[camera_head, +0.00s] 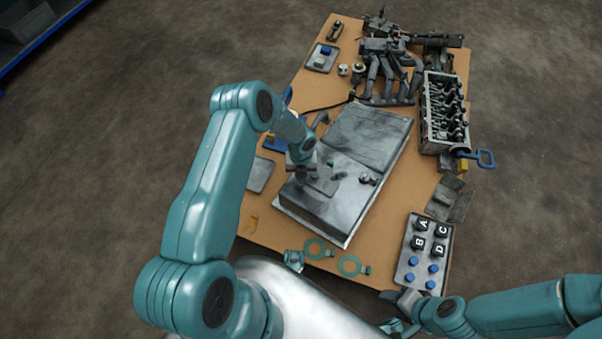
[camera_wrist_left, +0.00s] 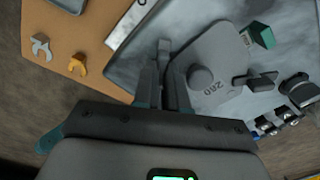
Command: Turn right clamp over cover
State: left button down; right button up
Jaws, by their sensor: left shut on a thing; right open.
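My left gripper (camera_head: 303,168) is over the cover's edge. In the left wrist view its fingers (camera_wrist_left: 164,88) are shut on a slim grey clamp (camera_wrist_left: 164,48) beside the cover. A dark clamp lever (camera_wrist_left: 255,80) sits at the opposite edge, its end apparently over the cover. My right gripper (camera_head: 398,298) is open and empty beside the button tray.
A tray (camera_head: 403,268) with lettered black and blue pieces stands at front right. A teal block (camera_wrist_left: 262,35) sits near the cover.

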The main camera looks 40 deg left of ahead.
pick_arm(q)
jog(key=n+b, duration=0.1)
jog(key=n, duration=0.1)
jog(key=shift+f+n+b, duration=0.15)
jog(key=shift+n+b, duration=0.25)
jog(key=n+b, duration=0.2)
jog(key=n, duration=0.3)
jog(key=shift+w+b, duration=0.1)
jog(key=shift+b, duration=0.2)
jog(key=n+b, duration=0.2)
jog(key=n, duration=0.3)
jog(key=shift+n+b, duration=0.9)
jog(key=shift+n, duration=1.4)
pick_arm(e)
notch_tip(320, 180, down, 8)
jog(key=w+d, duration=0.1)
jog(key=shift+w+d+r+m+t, duration=0.15)
jog(key=shift+w+m+t, duration=0.05)
jog(key=shift+m+t, duration=0.1)
pick_arm(q)
jog(key=c, duration=1.5)
grip_release()
jog(key=shift+o, duration=0.2)
jog(key=shift+r, duration=0.2)
